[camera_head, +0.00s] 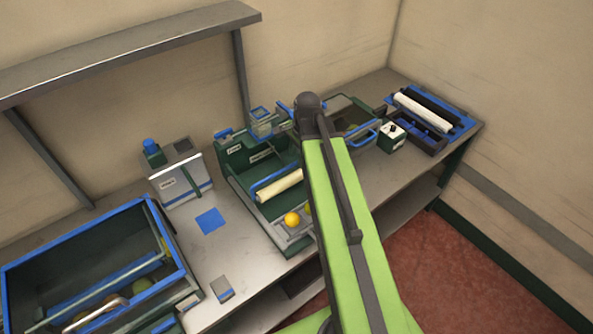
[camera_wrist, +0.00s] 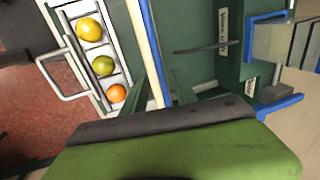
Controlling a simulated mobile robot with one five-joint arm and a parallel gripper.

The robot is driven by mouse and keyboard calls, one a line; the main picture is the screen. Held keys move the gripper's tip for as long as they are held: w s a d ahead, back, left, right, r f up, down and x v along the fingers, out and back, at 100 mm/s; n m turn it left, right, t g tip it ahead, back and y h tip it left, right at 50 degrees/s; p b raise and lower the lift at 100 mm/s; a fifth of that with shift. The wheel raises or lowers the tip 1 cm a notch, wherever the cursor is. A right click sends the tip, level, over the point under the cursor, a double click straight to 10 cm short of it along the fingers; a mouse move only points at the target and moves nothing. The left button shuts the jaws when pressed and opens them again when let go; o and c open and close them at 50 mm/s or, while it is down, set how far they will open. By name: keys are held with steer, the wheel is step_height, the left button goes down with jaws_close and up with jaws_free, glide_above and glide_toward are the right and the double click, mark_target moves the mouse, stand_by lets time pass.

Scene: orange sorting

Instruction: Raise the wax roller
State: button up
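A cream roller (camera_head: 279,186), which I take for the wax roller, lies across the green machine (camera_head: 238,157) in the middle of the bench, beside a blue bar. In the wrist view a long cream strip with a blue edge (camera_wrist: 144,45) looks like the same roller. Left of it, a pale tray holds a yellow (camera_wrist: 89,29), a greenish (camera_wrist: 103,65) and an orange fruit (camera_wrist: 117,93). My gripper's dark edge and green body (camera_wrist: 165,122) fill the bottom of the wrist view, over the machine. In the head view my green arm hides the machine's right side.
A blue-rimmed bin (camera_head: 150,205) with fruit stands front left. A grey panel box (camera_head: 181,178) and a blue square (camera_head: 210,221) lie between. At the back right are a small green box (camera_head: 391,138) and a blue tray (camera_head: 462,122) with white and black rollers. A shelf (camera_head: 120,45) hangs above.

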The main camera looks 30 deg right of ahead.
steer(key=f, duration=0.1)
steer(key=f+b, duration=0.1)
steer(key=shift+w+f, duration=0.3)
steer(key=shift+r, duration=0.15)
jaws_close()
stand_by(1.0)
